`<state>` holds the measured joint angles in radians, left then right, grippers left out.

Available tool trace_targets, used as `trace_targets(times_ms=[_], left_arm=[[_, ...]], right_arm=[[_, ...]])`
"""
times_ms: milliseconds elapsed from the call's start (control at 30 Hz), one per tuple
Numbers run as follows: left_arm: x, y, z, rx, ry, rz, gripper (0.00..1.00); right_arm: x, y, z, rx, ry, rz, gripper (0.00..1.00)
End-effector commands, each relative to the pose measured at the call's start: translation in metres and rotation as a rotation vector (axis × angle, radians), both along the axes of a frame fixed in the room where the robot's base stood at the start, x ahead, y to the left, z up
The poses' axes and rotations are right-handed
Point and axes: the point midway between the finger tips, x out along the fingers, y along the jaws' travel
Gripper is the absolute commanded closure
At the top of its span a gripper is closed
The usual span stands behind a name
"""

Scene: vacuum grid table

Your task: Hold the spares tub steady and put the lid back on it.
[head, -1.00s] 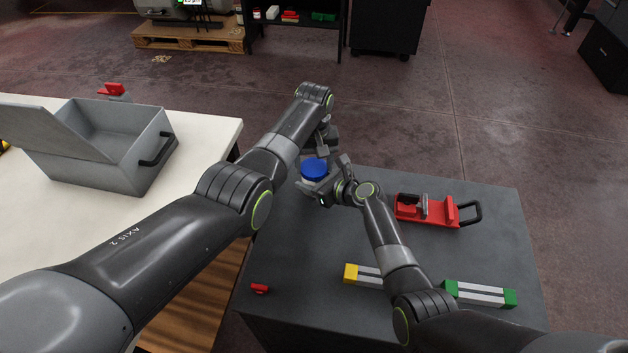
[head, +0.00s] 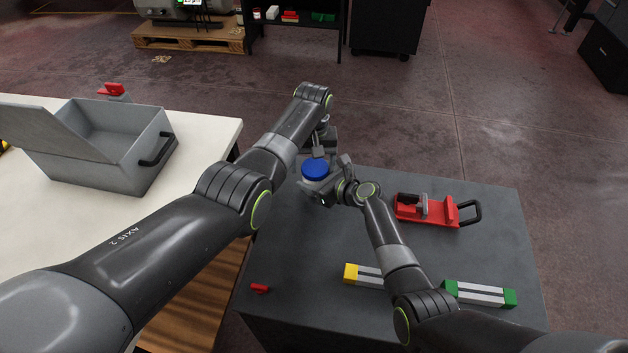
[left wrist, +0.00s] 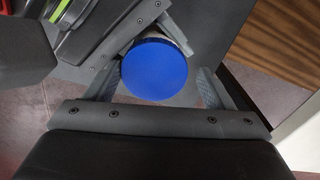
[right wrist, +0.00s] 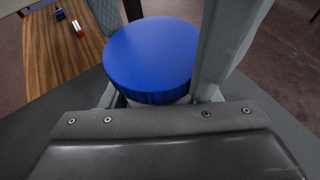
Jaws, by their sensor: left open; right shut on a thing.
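The round blue lid (head: 314,168) sits level on top of the spares tub (head: 312,182); I cannot tell how tightly it is on. In the right wrist view the lid (right wrist: 152,55) hides most of the tub, leaving a pale strip of its wall below the rim. My right gripper (head: 322,188) is shut on the tub, its fingers on either side of it. My left gripper (left wrist: 160,75) is open, with its fingers on either side of the lid (left wrist: 153,68) and a gap showing beside it. The head view shows it just behind the lid.
On the dark grey table (head: 300,250) are a red fixture with a black handle (head: 430,210), a yellow-ended bar (head: 352,273), a green-ended bar (head: 480,292) and a small red part (head: 259,288). A grey open box (head: 110,150) stands on the white bench at left.

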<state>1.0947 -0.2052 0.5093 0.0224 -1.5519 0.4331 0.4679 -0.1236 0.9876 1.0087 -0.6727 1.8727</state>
Motion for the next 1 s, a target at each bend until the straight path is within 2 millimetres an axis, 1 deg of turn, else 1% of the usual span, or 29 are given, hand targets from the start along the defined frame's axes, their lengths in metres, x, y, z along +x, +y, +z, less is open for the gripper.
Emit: trace_targets(times_ms=[33,133,300,433,533,733,767,833,867,1000], left_arm=[[-0.001,-0.006,0.001,-0.011,0.0,-0.006,0.17],[-0.001,-0.007,0.005,-0.013,-0.002,-0.006,0.17],[-0.001,-0.008,0.029,-0.015,-0.004,-0.009,0.17],[-0.001,-0.006,0.042,-0.011,-0.003,-0.007,0.17],[-0.001,-0.005,0.046,-0.009,-0.001,-0.005,0.17],[-0.001,-0.004,0.046,-0.006,0.0,-0.004,0.17],[-0.001,-0.004,0.046,-0.006,0.0,-0.003,0.18],[0.0,-0.003,0.048,-0.006,-0.001,0.005,0.27],[0.0,-0.003,0.051,-0.007,-0.002,0.016,0.29],[0.0,-0.003,0.07,-0.007,-0.005,0.103,0.29]], right_arm=[[-0.002,0.005,0.0,0.005,0.003,0.008,1.0],[-0.002,0.005,0.0,0.005,0.003,0.008,1.0],[-0.002,0.005,-0.001,0.004,0.006,0.008,1.0],[-0.002,0.004,-0.001,0.004,0.006,0.006,1.0],[-0.002,0.003,-0.001,0.003,0.005,0.005,1.0],[-0.001,0.002,-0.001,0.003,0.003,0.004,1.0],[-0.001,0.002,-0.001,0.003,0.003,0.004,1.0],[-0.001,0.002,-0.001,0.003,0.003,0.004,1.0],[-0.001,0.002,0.0,0.003,0.003,0.004,1.0],[-0.001,0.002,0.0,0.002,0.002,0.003,1.0]])
